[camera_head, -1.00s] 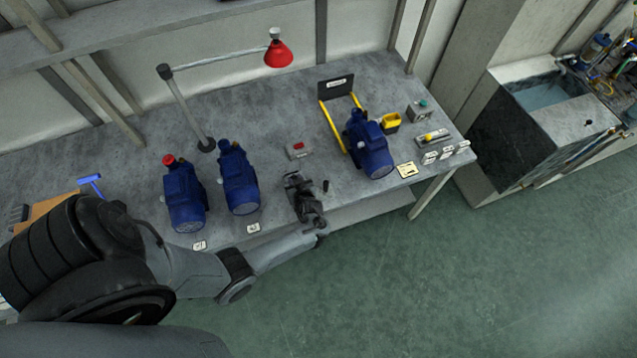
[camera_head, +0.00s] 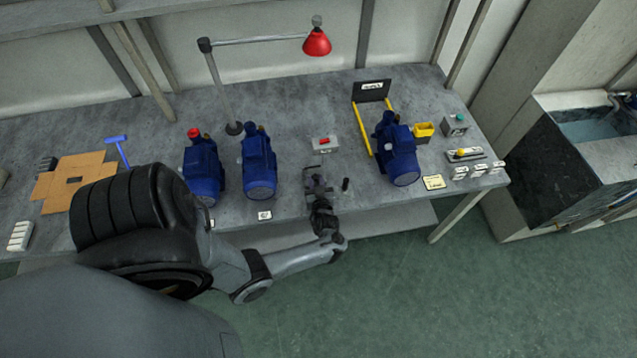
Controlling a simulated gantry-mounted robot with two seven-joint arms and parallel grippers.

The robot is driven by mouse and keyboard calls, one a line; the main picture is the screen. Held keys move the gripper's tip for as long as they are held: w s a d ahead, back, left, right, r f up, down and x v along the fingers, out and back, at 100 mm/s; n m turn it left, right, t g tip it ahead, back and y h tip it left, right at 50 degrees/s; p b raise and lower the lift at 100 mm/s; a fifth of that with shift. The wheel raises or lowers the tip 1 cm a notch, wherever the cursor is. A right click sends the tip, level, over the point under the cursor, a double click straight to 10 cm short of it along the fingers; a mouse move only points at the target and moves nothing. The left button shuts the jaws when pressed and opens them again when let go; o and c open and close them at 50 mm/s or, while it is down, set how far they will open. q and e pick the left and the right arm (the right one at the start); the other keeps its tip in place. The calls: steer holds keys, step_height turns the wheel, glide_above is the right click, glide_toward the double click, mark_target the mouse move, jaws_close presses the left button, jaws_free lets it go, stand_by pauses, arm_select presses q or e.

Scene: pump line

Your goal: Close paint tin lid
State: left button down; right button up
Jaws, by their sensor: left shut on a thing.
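I see no paint tin or lid that I can make out in the head view. My left gripper (camera_head: 321,206) is at the front edge of the workbench (camera_head: 290,205), just in front of a small grey vise-like fixture (camera_head: 316,183). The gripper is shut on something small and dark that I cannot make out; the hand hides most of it. I cannot tell whether it touches the fixture. My right gripper is not in view.
Two blue pumps (camera_head: 203,172) (camera_head: 259,165) stand left of the fixture. A third blue pump (camera_head: 397,155) stands right, by a yellow frame (camera_head: 361,130). A red lamp (camera_head: 316,42) overhangs the back. A small black object (camera_head: 345,184) lies beside the fixture. A sink (camera_head: 590,125) is far right.

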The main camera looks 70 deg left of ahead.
arm_select(q)
steer(key=shift+d+f, duration=0.1)
steer(key=shift+f, duration=0.2)
steer(key=c, duration=1.3)
jaws_free()
steer(key=o, duration=0.4)
steer(key=shift+w, duration=0.1)
steer(key=shift+s, duration=0.2)
steer(key=shift+d+r, duration=0.1)
steer(key=shift+d, duration=0.15)
steer(key=v, duration=1)
steer(key=shift+w+r, duration=0.25)
steer(key=shift+r, duration=0.1)
